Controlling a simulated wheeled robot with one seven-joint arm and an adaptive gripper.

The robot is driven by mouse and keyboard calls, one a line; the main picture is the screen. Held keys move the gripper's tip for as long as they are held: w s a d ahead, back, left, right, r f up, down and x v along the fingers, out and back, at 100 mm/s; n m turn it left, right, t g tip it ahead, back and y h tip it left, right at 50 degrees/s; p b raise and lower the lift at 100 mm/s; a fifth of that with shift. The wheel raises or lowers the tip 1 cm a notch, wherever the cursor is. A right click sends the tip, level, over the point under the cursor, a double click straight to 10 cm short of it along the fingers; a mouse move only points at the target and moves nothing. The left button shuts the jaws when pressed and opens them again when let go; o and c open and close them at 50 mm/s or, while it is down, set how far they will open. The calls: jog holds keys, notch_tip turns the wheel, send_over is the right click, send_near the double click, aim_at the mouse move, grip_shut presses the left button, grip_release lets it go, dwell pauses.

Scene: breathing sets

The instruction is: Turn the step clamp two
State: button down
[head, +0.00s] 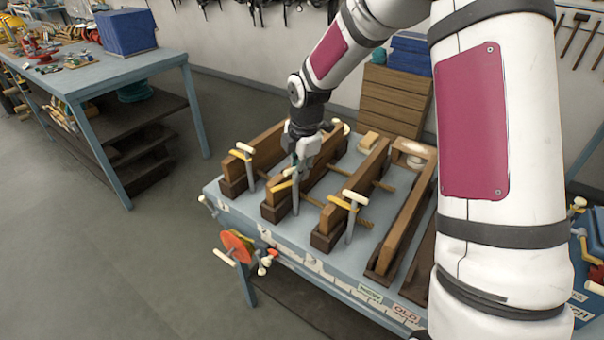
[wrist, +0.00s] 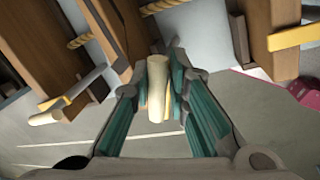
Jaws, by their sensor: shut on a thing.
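Several step clamps stand in a row on the blue-grey bench, each on a brown wooden board. The middle clamp (head: 295,198) has a grey bar and a yellow jaw; my gripper hides its top in the head view. My gripper (head: 303,162) comes down over this clamp. In the wrist view my gripper (wrist: 158,95) is shut on a cream handle (wrist: 157,75), with its teal-padded fingers on both sides. The left clamp (head: 246,170) and the right clamp (head: 351,215) stand apart from my gripper, their cream cross handles showing.
The bench (head: 228,200) carries the boards close together, leaving narrow gaps. An orange-red handwheel (head: 237,247) sticks out at its front left. A wooden crate (head: 393,98) stands behind. Another table (head: 120,77) is at the left, with open floor between.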

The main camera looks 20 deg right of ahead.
jog(key=shift+w+a+r+n+y+p, duration=0.15)
jog(key=shift+n+p, duration=0.1)
jog(key=shift+n, duration=0.5)
jog(key=shift+w+d+n+y+p, duration=0.15)
jog(key=shift+n+p, duration=0.15)
jog(key=shift+n, duration=0.4)
jog(key=shift+w+a+r+n+y+p, duration=0.15)
jog(key=shift+n+p, duration=0.1)
jog(key=shift+n, duration=0.5)
jog(key=c, duration=1.6)
grip_release()
jog(key=shift+f, duration=0.1)
jog(key=shift+s, duration=0.1)
jog(key=shift+r, duration=0.2)
jog(key=v, duration=1.1)
jog(key=shift+r, duration=0.3)
